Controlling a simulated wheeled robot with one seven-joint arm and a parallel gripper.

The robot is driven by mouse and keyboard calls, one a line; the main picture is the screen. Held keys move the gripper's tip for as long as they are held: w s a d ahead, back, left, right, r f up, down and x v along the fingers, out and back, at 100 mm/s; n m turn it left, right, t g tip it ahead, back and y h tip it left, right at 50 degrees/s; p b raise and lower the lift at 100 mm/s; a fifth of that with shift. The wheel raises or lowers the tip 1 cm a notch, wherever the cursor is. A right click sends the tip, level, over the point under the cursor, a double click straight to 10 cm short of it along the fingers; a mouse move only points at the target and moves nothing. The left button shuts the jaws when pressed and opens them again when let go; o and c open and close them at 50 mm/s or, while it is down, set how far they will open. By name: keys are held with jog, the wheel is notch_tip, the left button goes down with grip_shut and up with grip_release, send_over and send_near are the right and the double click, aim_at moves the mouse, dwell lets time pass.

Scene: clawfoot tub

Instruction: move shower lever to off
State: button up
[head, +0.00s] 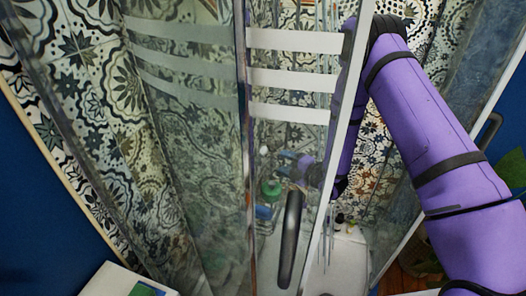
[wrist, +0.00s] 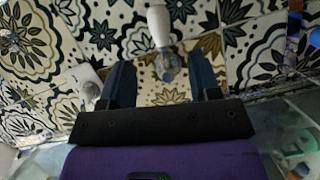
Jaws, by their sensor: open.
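The shower lever (wrist: 158,25) shows in the wrist view as a pale, rounded handle on a shiny metal base, against the patterned tile wall. My gripper (wrist: 160,72) is open, with one dark blue finger on each side of the lever's base in the picture. I cannot tell whether the fingers reach around it or stop short, and I see no clear contact. In the head view, my gripper (head: 285,163) shows dimly through the striped glass. The lever cannot be made out there.
A glass panel with white stripes (head: 293,79) and a dark door handle (head: 290,240) stands in front of the gripper. My arm reaches in past its pale edge. Bottles (head: 270,189) stand below the gripper. A white fitting (wrist: 84,78) sits left of the fingers.

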jog(key=x, duration=1)
jog(key=shift+w+a, duration=0.1)
jog(key=shift+w, duration=0.1)
grip_shut()
